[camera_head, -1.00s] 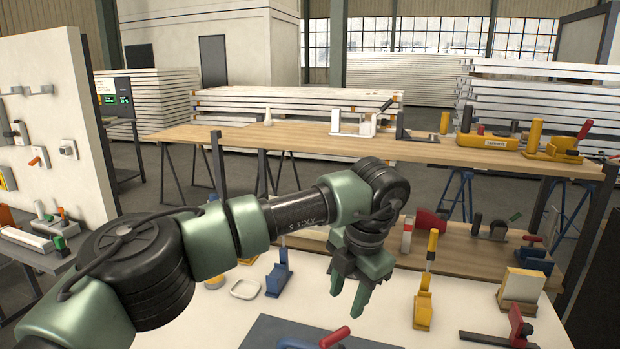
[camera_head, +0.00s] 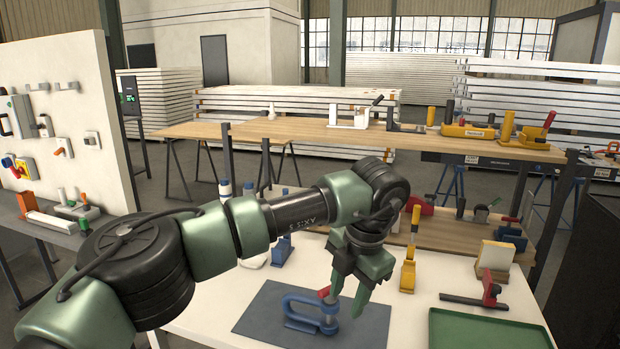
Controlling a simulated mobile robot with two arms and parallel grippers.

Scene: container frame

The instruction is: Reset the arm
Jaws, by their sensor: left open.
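My left arm (camera_head: 275,222) reaches in from the left and is green and black. Its left gripper (camera_head: 348,294) points down over the white work table (camera_head: 225,305), with its fingers apart. Below and partly behind it a blue clamp (camera_head: 302,318) with a red handle lies on the dark blue mat (camera_head: 262,312). I cannot tell from this view whether the fingers touch the red handle. My right gripper is out of view.
A green tray (camera_head: 480,330) lies at the front right of the table. A yellow clamp (camera_head: 408,275), a red-and-black clamp (camera_head: 490,290) and a wood-and-white block (camera_head: 495,258) stand near it. A wooden shelf (camera_head: 300,131) lies behind, and a panel with switches (camera_head: 85,100) is at left.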

